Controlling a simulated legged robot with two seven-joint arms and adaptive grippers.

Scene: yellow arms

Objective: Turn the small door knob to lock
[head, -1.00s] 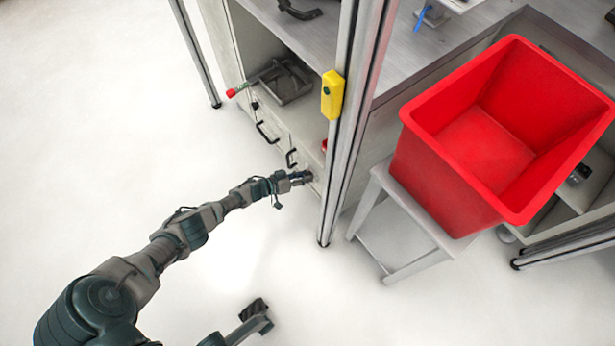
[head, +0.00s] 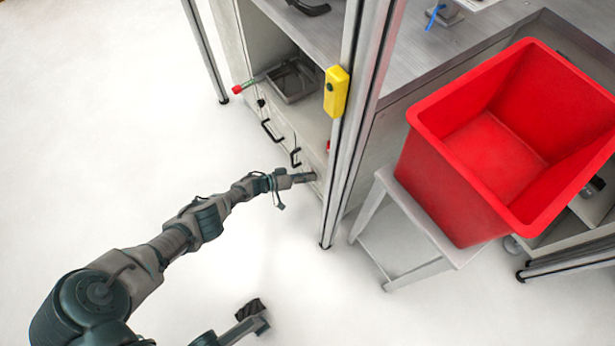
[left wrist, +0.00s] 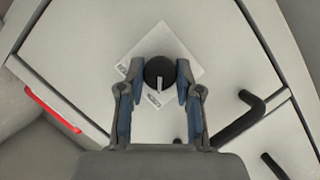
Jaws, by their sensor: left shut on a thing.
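The small door knob (left wrist: 160,72) is round and black with a white pointer line, and it sits on a pale door over a white paper label (left wrist: 185,42). In the left wrist view its line points down towards my gripper. My left gripper (left wrist: 160,84) is shut on the knob, with one blue-padded finger on each side. In the head view my left gripper (head: 305,177) reaches the cabinet front (head: 285,130) low down, beside the metal post; the knob is hidden there.
Black bar handles (head: 270,130) stick out of the cabinet front near my gripper. A metal post (head: 345,150) with a yellow box (head: 336,91) stands just right of it. A red bin (head: 490,150) rests on a grey stand further right. The floor at left is clear.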

